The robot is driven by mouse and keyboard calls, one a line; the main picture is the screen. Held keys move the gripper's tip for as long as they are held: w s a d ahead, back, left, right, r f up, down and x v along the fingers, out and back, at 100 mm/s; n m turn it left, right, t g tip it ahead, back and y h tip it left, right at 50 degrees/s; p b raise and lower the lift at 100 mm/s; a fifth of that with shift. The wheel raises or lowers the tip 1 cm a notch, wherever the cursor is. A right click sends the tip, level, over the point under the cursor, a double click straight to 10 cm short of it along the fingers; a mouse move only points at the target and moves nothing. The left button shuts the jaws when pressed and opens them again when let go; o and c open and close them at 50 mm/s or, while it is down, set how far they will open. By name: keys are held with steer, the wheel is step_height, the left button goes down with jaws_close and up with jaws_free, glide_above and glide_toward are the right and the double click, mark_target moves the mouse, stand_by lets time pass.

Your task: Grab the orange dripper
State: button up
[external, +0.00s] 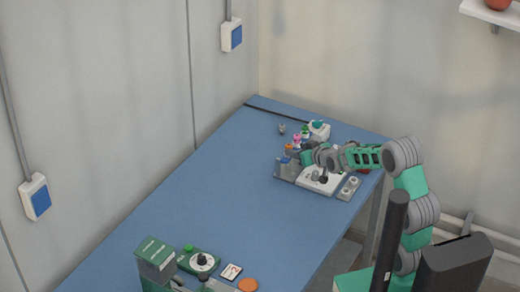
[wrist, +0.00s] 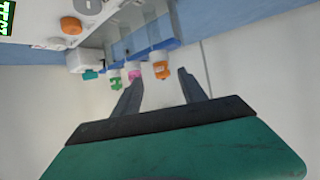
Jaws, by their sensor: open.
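The orange dripper (wrist: 161,70) shows in the wrist view as a small orange-topped piece with a white body, in a row by a blue strip. In the external view it is a tiny orange spot (external: 288,147) at the near end of the row. My gripper (wrist: 158,80) is open and empty. In the wrist view the orange dripper appears between its two fingertips, nearer the right one; I cannot tell how far beyond them it is. In the external view my gripper (external: 308,157) is close to the row, over the bench equipment.
Pink (wrist: 134,75), green (wrist: 116,84) and teal (wrist: 90,75) pieces stand beside the orange one. A white device (external: 320,182) and a grey block (external: 286,171) are close to my gripper. The middle of the blue bench (external: 220,200) is clear.

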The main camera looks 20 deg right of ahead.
steer(key=p+x, duration=0.2)
steer(key=x, duration=0.6)
steer(key=shift+w+a+r+t, duration=0.2)
steer(key=shift+w+a+t, duration=0.05)
steer(key=shift+a+t, duration=0.05)
jaws_close()
